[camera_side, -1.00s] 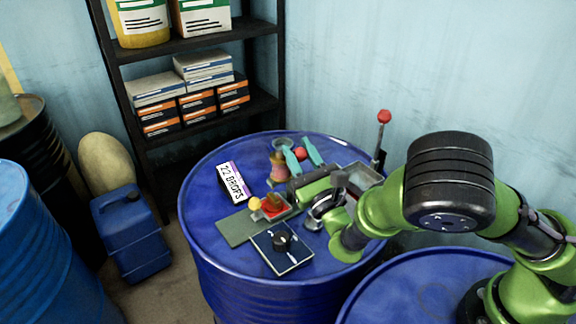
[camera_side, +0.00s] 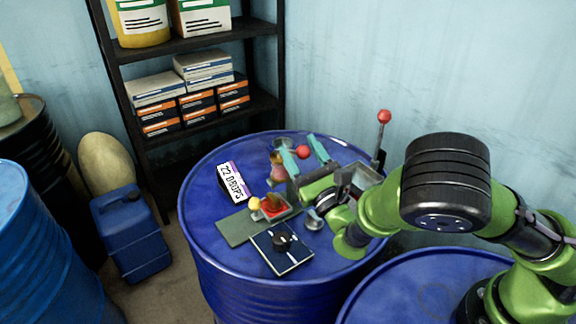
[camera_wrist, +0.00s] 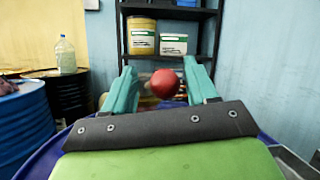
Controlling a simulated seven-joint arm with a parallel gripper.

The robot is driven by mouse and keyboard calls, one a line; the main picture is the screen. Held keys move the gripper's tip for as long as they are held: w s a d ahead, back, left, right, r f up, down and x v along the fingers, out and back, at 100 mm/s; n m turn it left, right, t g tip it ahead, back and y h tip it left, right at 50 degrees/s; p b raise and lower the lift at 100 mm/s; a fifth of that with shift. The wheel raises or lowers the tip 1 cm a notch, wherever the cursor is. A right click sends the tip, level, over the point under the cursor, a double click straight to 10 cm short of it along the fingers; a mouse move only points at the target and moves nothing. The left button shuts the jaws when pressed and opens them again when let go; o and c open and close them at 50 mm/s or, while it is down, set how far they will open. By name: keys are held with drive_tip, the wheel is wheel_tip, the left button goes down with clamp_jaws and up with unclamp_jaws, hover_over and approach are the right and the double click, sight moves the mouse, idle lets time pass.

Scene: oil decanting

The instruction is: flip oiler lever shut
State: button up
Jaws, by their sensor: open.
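My gripper (camera_side: 304,154) is over the far part of the blue drum top, its two teal fingers spread apart. The red ball knob (camera_side: 302,152) of a lever shows at the fingers in the side view. The oiler (camera_side: 279,167), with a clear cup and amber body, stands just left of the fingers. The lever's stem and most of the oiler are hidden in the wrist view.
A sign reading "22 DROPS" (camera_side: 232,182), a red tray with a yellow ball (camera_side: 268,206) and a dark-blue panel with a black knob (camera_side: 281,243) are on the drum top (camera_side: 215,255). A tall red-knobbed lever (camera_side: 383,118) stands behind, right. A shelf (camera_side: 190,42) stands behind.

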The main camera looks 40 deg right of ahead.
drive_tip(key=v, duration=1.2)
drive_tip(key=shift+f, duration=0.1)
